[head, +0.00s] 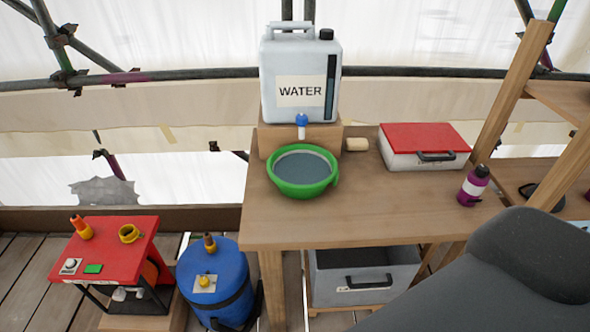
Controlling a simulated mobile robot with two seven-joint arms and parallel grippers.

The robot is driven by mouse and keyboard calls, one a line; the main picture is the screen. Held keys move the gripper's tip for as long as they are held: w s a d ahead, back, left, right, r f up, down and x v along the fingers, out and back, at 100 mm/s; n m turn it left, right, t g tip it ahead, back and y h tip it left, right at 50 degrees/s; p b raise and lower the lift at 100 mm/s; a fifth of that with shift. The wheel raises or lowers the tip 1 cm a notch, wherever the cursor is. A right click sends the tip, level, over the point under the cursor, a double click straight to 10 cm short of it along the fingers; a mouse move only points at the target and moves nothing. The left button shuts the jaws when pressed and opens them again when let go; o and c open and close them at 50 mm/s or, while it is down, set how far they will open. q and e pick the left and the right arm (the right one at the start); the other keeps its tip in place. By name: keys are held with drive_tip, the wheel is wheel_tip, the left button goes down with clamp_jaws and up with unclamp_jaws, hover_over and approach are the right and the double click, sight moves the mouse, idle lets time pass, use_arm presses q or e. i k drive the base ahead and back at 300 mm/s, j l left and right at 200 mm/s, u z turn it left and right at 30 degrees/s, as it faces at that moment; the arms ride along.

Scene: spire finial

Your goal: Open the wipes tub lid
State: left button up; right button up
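I cannot surely tell a wipes tub here; nothing bears a wipes label that I can read. A white box with a red lid (424,140) and a dark front handle sits at the back right of the wooden table; its lid is down. A blue drum (217,282) with a dark strap stands on the floor left of the table. On its top are a small yellow-and-white fitting (204,282) and a small brown-and-orange item (209,242). Neither of my grippers shows. A dark grey part of my arm covers the lower right.
On the wooden table (370,218) are a green basin (332,182), a white water container (288,60) on a block and a purple bottle (473,186). A grey bin (335,283) is below. A red-topped stand (118,258) is at left. The front table middle is clear.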

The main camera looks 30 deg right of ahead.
sight(419, 139)
drive_tip(key=z, duration=1.9)
drive_tip(key=i+l, duration=0.35)
drive_tip(key=i+l+z, duration=0.1)
drive_tip(key=i+l, duration=0.25)
drive_tip(key=l, duration=0.2)
